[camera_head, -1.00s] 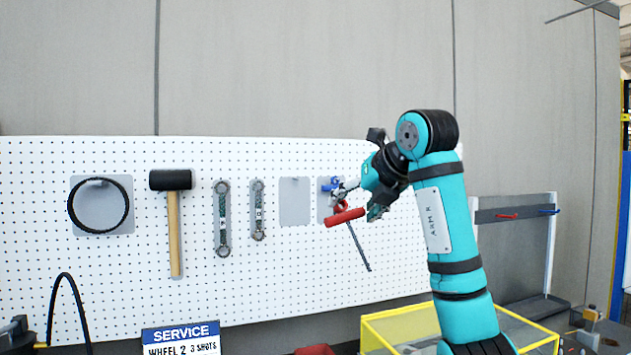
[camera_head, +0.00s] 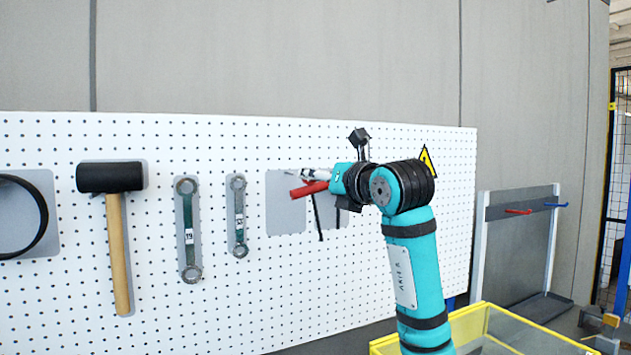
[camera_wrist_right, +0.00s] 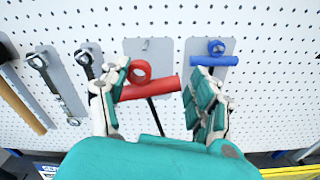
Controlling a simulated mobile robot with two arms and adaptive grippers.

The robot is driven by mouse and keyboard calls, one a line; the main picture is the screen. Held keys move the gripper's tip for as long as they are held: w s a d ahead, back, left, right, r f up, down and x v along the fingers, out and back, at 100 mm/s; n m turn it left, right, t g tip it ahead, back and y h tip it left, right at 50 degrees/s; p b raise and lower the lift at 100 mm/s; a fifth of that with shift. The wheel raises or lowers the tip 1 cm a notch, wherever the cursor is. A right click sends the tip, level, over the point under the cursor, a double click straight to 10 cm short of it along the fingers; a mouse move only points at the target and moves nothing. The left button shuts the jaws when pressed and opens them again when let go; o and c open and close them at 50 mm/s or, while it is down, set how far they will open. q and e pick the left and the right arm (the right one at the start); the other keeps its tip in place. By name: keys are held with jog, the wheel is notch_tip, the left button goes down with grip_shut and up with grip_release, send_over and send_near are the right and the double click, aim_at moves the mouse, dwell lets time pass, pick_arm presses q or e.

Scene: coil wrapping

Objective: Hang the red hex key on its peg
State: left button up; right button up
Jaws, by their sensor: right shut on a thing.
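The red hex key (camera_head: 308,189) has a red T-handle with a ring on top and a dark shaft hanging down. My right gripper (camera_head: 318,178) is shut on its handle and holds it in front of the pegboard. In the right wrist view, the red hex key (camera_wrist_right: 152,88) lies between the fingers (camera_wrist_right: 155,95), its ring up and its shaft slanting down. Behind it is an empty grey backing plate (camera_head: 282,218) with a small peg (camera_wrist_right: 145,43) near its top. The ring appears below the peg in the picture; contact cannot be told. My left gripper is out of view.
A blue hex key (camera_wrist_right: 215,60) hangs on the plate to the right, close to my gripper. Two wrenches (camera_head: 188,230) (camera_head: 238,215) and a mallet (camera_head: 112,180) hang to the left. A yellow-rimmed bin (camera_head: 470,312) stands below my arm.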

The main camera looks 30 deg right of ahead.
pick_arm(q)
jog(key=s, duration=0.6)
pick_arm(e)
jog(key=shift+w+p, duration=0.35)
jog(key=shift+w, duration=0.95)
pick_arm(q)
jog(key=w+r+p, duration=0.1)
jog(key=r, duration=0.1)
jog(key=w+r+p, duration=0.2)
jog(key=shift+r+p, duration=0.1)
jog(key=shift+p, duration=0.2)
pick_arm(e)
jog(key=w, duration=0.6)
jog(key=shift+w+d+f, duration=0.2)
jog(key=shift+d, duration=0.05)
